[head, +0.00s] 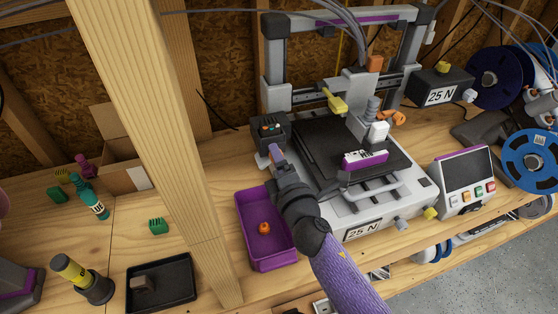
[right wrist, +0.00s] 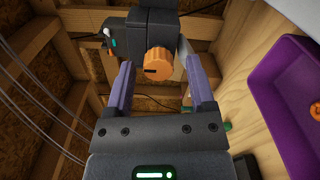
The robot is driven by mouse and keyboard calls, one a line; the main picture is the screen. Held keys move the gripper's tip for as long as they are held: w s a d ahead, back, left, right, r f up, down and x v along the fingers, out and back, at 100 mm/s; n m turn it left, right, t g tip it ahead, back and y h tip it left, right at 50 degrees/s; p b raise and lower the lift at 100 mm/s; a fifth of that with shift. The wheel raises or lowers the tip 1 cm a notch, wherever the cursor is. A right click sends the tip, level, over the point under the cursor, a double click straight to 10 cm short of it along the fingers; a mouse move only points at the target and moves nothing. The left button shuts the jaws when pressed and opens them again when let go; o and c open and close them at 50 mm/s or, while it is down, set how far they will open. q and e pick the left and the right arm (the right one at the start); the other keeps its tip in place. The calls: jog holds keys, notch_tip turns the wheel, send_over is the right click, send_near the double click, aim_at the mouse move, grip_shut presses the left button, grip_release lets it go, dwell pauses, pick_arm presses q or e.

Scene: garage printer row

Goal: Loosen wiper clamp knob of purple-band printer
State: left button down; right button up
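The purple-band printer (head: 385,188) stands on the bench, with a purple strip on its top bar. A dark box (head: 270,130) with small coloured buttons sits at its left rear corner. My right gripper (head: 274,150) is at this box, and its fingers are partly hidden in the head view. In the right wrist view an orange knob (right wrist: 157,62) with a dark slot sits on a dark housing (right wrist: 152,25). My right gripper (right wrist: 159,63) is open, its purple fingers on either side of the knob with visible gaps.
A purple tray (head: 243,225) with an orange piece (head: 264,228) lies left of my right arm. A wooden post (head: 165,120) rises left of it. A black tray (head: 180,268), bottles and a control screen box (head: 464,178) stand on the bench (head: 120,235).

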pick_arm(q)
jog(key=shift+d+r+p, duration=0.1)
jog(key=shift+r+p, duration=0.3)
pick_arm(e)
jog(key=v, duration=1)
